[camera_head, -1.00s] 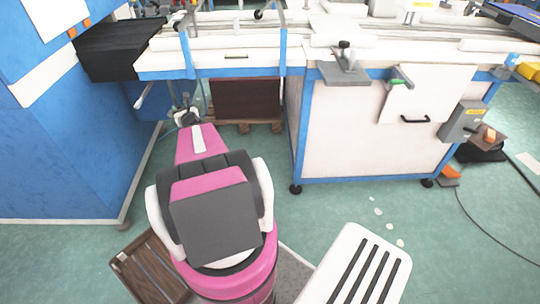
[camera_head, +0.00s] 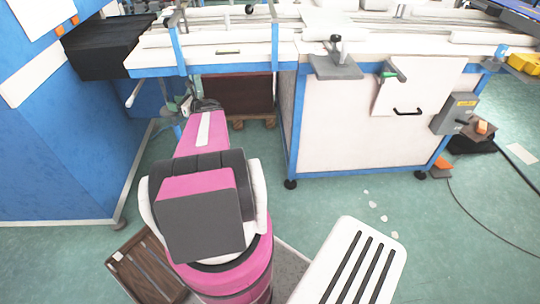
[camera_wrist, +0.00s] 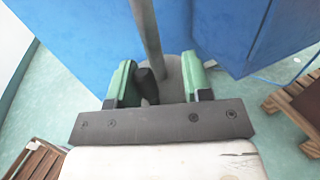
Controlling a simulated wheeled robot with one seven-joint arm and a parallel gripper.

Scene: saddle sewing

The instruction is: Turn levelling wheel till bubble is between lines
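My gripper (camera_wrist: 157,84) has green fingers, which stand apart in the wrist view. Between them show a dark knob-like part (camera_wrist: 148,86), close to the left finger, and a grey round part (camera_wrist: 174,72), which may be the levelling wheel. A grey post (camera_wrist: 146,35) rises beside them. I cannot tell whether the fingers touch any of these. In the head view my gripper (camera_head: 195,105) is below the table's left front, by the blue cabinet. A small slot-like strip (camera_head: 228,52) on the table's front edge may be the level; its bubble and lines are too small to read.
The blue cabinet (camera_head: 60,150) stands close on the left. The white table (camera_head: 385,130) with its blue frame is ahead. A wooden pallet (camera_head: 255,121) with a dark load lies under it. A white slotted stool (camera_head: 355,265) is at lower right. Open green floor lies between.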

